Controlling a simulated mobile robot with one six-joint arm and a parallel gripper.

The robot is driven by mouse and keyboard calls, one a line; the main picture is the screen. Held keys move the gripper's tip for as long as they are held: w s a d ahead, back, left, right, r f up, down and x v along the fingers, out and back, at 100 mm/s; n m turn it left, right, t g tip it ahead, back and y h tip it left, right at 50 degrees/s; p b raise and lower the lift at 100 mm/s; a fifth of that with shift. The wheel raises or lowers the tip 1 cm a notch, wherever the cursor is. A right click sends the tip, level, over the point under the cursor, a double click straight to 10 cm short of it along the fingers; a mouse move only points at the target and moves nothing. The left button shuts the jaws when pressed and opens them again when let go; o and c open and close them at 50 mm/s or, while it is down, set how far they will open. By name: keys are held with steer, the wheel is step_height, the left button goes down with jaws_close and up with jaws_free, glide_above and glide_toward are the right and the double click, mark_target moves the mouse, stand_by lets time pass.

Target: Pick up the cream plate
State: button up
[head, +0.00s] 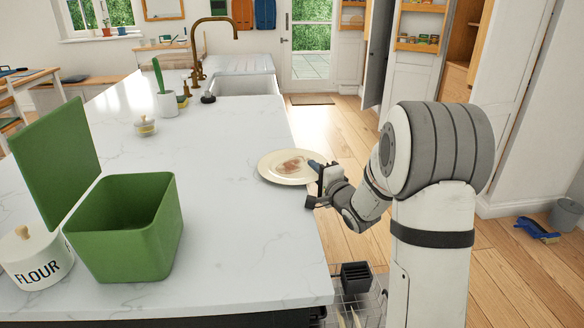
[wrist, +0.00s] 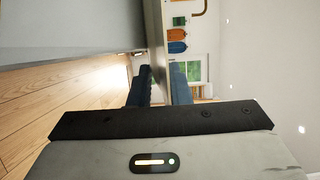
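The cream plate (head: 288,167) lies on the white worktop near its right edge, with a reddish-brown smear in its middle. My gripper (head: 318,172) is at the plate's right rim in the head view, with one finger showing above the rim. In the wrist view my two fingers (wrist: 161,84) stand apart, with a thin pale edge between them that looks like the plate's rim (wrist: 171,91). The gripper looks open around the rim. Whether a finger touches the plate cannot be told.
On the worktop (head: 222,185) stand a green bin (head: 128,228), a flour jar (head: 35,262), a small lidded pot (head: 145,126) and a white holder (head: 168,103). A sink (head: 245,85) is farther back. The worktop left of the plate is clear.

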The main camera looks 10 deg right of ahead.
jaws_close()
steer(key=shift+r, duration=0.1)
